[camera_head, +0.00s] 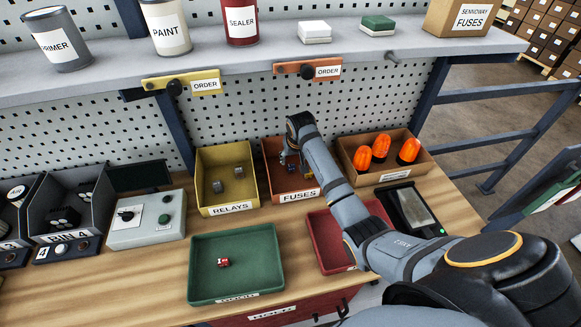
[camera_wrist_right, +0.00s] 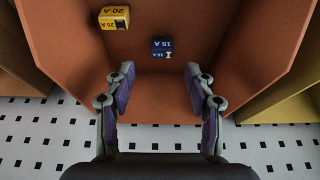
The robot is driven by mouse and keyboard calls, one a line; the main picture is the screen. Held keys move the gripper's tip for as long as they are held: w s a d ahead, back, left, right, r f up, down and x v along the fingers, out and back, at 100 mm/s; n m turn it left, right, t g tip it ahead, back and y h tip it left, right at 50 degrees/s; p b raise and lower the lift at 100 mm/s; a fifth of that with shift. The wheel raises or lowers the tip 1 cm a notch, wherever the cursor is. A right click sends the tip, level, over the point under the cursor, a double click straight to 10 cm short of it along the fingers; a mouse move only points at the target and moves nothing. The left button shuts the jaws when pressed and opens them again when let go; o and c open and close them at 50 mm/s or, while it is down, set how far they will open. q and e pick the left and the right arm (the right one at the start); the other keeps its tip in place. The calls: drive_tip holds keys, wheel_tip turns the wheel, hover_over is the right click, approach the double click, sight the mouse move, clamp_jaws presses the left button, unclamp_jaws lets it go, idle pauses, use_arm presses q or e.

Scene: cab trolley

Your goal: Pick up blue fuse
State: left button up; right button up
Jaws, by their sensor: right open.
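The blue fuse (camera_wrist_right: 161,48), marked 15 A, lies on the floor of the orange-brown FUSES bin (camera_head: 297,196). In the right wrist view it sits just beyond my fingertips, roughly centred between them and not touching either. A yellow 20 A fuse (camera_wrist_right: 114,17) lies in the same bin, farther up and left in that view. My right gripper (camera_wrist_right: 159,76) is open and empty. In the head view my right gripper (camera_head: 289,159) reaches into the FUSES bin, and my arm hides part of the bin. My left gripper is out of view.
The yellow RELAYS bin (camera_head: 232,209) stands left of the FUSES bin, and a bin with orange domes (camera_head: 391,176) stands right. A green tray (camera_head: 238,290) holding a small red item (camera_head: 223,262) and a partly hidden red tray (camera_head: 327,246) lie in front. A shelf (camera_head: 240,62) overhangs behind.

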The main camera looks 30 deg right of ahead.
sight(291, 165)
drive_tip(key=shift+w+f+p, duration=0.15)
drive_tip(key=shift+f+p, duration=0.2)
drive_tip(key=shift+p, duration=0.05)
drive_tip(key=shift+w+a+f+p, duration=0.1)
drive_tip(key=shift+f+p, duration=0.3)
drive_tip(key=shift+f, duration=0.25)
drive_tip(key=x, duration=0.3)
drive_tip(key=c, duration=0.9)
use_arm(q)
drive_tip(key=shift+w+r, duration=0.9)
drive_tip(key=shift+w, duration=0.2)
use_arm(e)
drive_tip(key=shift+c, duration=0.2)
drive_tip(key=shift+r, duration=0.1)
